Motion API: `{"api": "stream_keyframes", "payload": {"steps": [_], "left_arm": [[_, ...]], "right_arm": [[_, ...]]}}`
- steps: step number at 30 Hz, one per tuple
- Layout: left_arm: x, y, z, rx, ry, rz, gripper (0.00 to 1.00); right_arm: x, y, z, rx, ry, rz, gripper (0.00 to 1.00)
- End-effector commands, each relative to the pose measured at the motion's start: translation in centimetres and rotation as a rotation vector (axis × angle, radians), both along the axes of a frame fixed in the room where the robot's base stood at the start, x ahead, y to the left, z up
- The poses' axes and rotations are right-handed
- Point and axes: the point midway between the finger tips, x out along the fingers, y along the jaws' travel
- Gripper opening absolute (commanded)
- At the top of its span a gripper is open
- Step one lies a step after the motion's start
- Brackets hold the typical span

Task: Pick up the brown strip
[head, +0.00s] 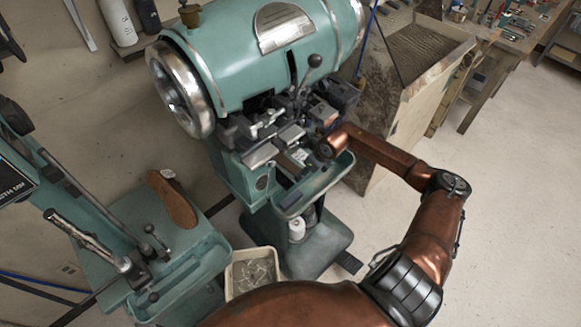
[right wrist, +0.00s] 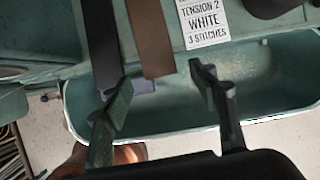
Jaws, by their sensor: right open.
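The brown strip (right wrist: 150,38) shows in the right wrist view, hanging or lying with its lower end at the edge of a green tray. My right gripper (right wrist: 160,80) is open and empty. Its two fingertips are to either side of the strip's lower end, just short of it in the picture. In the head view my copper right arm (head: 375,152) reaches to the front of the green stitching machine (head: 255,60); its gripper and the strip cannot be made out there. My left gripper is not in view.
A dark strip (right wrist: 98,40) lies left of the brown one, close to the left finger. A printed card (right wrist: 205,22) is to the right. The green tray (right wrist: 270,85) sits below. A brown sole (head: 172,200) and a bin (head: 253,270) are at the lower left.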

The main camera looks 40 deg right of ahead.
Motion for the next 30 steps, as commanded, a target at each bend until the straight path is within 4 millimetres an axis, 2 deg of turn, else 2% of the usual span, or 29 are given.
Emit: {"api": "stream_keyframes", "payload": {"steps": [5,30], "left_arm": [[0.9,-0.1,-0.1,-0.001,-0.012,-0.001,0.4],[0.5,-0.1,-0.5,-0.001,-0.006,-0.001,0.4]], "right_arm": [[0.7,0.1,-1.4,0.002,-0.002,-0.001,0.54],[0.7,0.1,-2.0,-0.001,-0.002,0.0,0.54]]}}
